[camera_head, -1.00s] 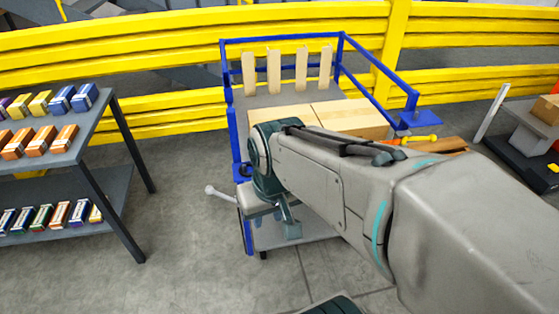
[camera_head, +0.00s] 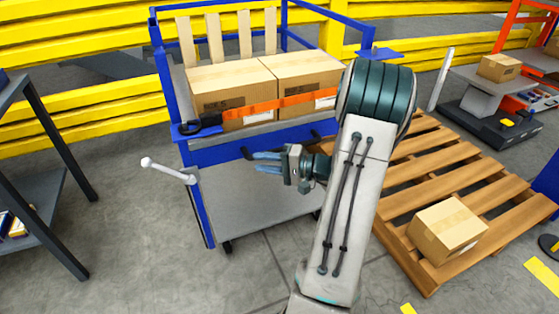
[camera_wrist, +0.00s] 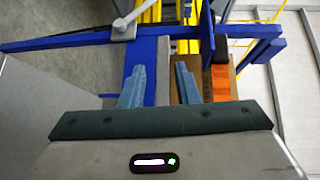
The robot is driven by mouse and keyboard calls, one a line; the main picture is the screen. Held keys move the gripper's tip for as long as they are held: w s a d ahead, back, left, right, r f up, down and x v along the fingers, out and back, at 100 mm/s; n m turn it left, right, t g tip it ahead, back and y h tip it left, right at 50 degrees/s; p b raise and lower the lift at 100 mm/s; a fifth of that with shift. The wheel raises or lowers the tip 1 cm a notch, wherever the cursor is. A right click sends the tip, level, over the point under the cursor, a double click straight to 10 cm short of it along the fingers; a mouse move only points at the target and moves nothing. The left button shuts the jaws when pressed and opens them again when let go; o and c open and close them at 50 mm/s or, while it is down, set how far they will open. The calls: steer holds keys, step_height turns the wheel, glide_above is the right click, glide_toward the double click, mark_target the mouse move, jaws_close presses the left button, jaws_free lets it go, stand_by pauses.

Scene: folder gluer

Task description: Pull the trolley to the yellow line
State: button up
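The blue-framed trolley (camera_head: 190,151) stands in front of the yellow barrier. Its upper deck carries two cardboard boxes (camera_head: 232,88) with an orange strap (camera_head: 266,106) across their front. A white lever with a round knob (camera_head: 168,171) sticks out at its left. My gripper (camera_head: 258,162) is in front of the blue front edge, pointing left, fingers apart with nothing visibly held. In the wrist view my gripper (camera_wrist: 160,75) has a gap between its fingers, over the trolley's blue panel (camera_wrist: 156,50); contact cannot be told. Yellow floor marks (camera_head: 541,275) show at the lower right.
A wooden pallet (camera_head: 425,185) with a cardboard box (camera_head: 447,230) lies right of the trolley, beside my arm. A dark shelf rack (camera_head: 45,130) stands at the left. The yellow barrier (camera_head: 100,90) closes the back. Grey floor (camera_head: 130,255) in front is clear.

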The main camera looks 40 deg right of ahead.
steer(key=s+d+f+m+t+h+b, duration=0.1)
steer(key=d+f+m+t+h+b, duration=0.15)
steer(key=d+f+h, duration=0.4)
steer(key=s+d+f+m+t+h+b, duration=0.1)
steer(key=s+d+f+m+t+b, duration=0.2)
steer(key=d, duration=0.6)
steer(key=w+a+r+t, duration=0.1)
steer(key=w+a+r, duration=0.1)
steer(key=w, duration=1.2)
steer(key=shift+w+r+b, duration=0.2)
steer(key=shift+r+b, duration=0.2)
jaws_close()
